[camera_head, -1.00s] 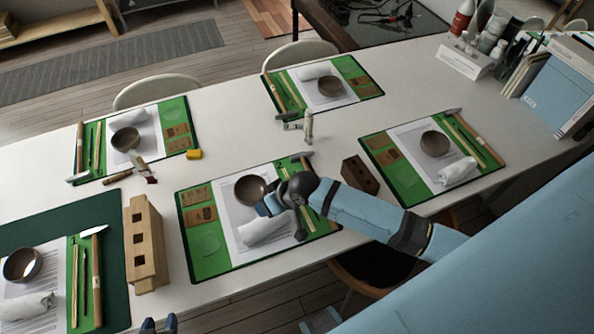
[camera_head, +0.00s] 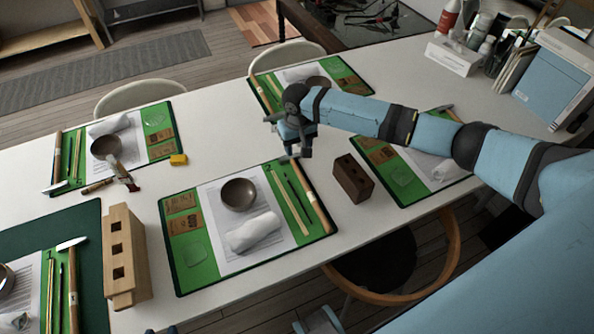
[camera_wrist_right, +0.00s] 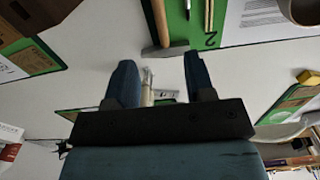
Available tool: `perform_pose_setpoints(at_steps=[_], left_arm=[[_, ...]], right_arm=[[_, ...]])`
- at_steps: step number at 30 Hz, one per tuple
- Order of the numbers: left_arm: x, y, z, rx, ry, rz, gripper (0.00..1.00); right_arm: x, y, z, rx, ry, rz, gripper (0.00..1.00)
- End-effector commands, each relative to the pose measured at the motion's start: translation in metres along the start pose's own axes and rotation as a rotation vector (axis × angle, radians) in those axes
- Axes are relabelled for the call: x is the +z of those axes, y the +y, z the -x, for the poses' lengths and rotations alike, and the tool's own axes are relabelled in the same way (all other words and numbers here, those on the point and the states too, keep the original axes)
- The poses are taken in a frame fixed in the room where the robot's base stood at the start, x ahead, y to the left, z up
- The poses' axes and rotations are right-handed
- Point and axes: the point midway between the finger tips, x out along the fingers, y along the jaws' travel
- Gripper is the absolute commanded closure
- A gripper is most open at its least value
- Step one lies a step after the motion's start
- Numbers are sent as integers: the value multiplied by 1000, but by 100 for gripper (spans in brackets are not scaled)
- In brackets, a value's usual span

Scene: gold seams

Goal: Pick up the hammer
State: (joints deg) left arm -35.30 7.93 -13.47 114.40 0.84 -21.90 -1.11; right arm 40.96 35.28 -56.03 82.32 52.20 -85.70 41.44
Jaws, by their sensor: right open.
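A hammer with a wooden handle (camera_head: 314,200) lies along the right edge of the green mat marked 2. Its head end is largely hidden behind my right gripper (camera_head: 291,154) in the head view. The right wrist view shows the hammer's metal head (camera_wrist_right: 166,49) and part of its handle, just beyond the fingertips. My right gripper (camera_wrist_right: 160,72) is open and points down above the table by the hammer's head end, with nothing held. Only dark tips at the bottom edge of the head view may be my left gripper (camera_head: 161,330); their state is unclear.
A brown block with holes (camera_head: 353,178) stands right of the hammer. A bowl (camera_head: 239,194) and white cloth (camera_head: 253,232) lie on the same mat. Other hammers lie on other mats, one at the left (camera_head: 72,285). A wooden block (camera_head: 124,255) stands left.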

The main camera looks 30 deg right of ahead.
Motion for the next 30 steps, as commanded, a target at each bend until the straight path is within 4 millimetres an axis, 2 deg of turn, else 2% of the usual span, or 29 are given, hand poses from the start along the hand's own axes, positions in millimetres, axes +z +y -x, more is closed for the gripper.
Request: perform_pose_setpoints(at_steps=[1, 4, 13, 21, 30], left_arm=[[0, 0, -1, 0, 1, 0, 57], [0, 0, -1, 0, 2, 1, 57], [-1, 0, -2, 0, 3, 1, 57], [0, 0, -2, 0, 2, 2, 57], [0, -1, -2, 0, 1, 2, 57]], right_arm=[[0, 0, -12, 1, -2, 0, 51], [0, 0, -29, 0, -1, 1, 51], [0, -1, -54, -1, 1, 2, 51], [0, -1, -92, -1, 1, 2, 51], [0, -1, -98, -2, 2, 2, 51]])
